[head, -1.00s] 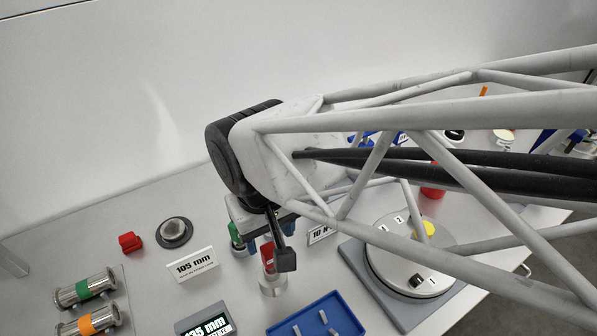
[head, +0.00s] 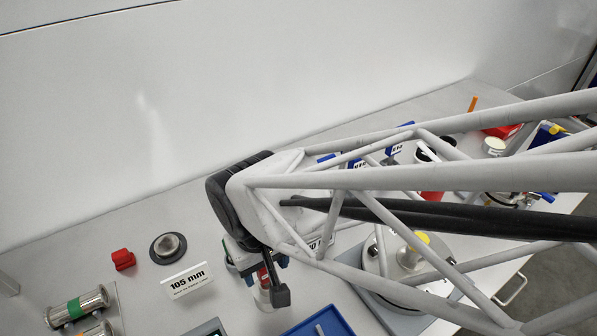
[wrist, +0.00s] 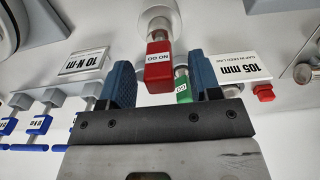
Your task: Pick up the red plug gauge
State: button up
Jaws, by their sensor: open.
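The red plug gauge has a red block handle marked "NO GO" (wrist: 158,68) and a silver cylinder end in the wrist view. In the head view its red handle (head: 264,277) shows partly behind my arm's black part. My gripper (wrist: 161,78) is open, with blue fingers either side of the red handle in the wrist view. The handle looks to lie between or just beyond the fingertips; the exact depth is unclear. No grip on it shows. A green handle marked "GO" (wrist: 183,89) sits close beside it, also between the fingers in the picture.
A "105 mm" sign (head: 187,281), a small red block (head: 123,260) and a round dark-rimmed disc (head: 168,247) stand to the left. A blue tray (head: 318,324) lies in front. A "10 N·m" sign (wrist: 85,62) and a round turntable (head: 372,263) are nearby.

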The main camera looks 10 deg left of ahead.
jog(key=shift+f, duration=0.85)
grip_shut()
jog(key=shift+r, duration=0.1)
jog(key=shift+r, duration=1.4)
jog(key=shift+s+d+r, duration=0.1)
jog(key=shift+d+r, duration=0.05)
jog(key=shift+r, duration=0.15)
jog(key=s+d+r, duration=0.1)
jog(key=s+d, duration=0.9)
jog(key=d, duration=0.2)
jog(key=shift+r, duration=0.2)
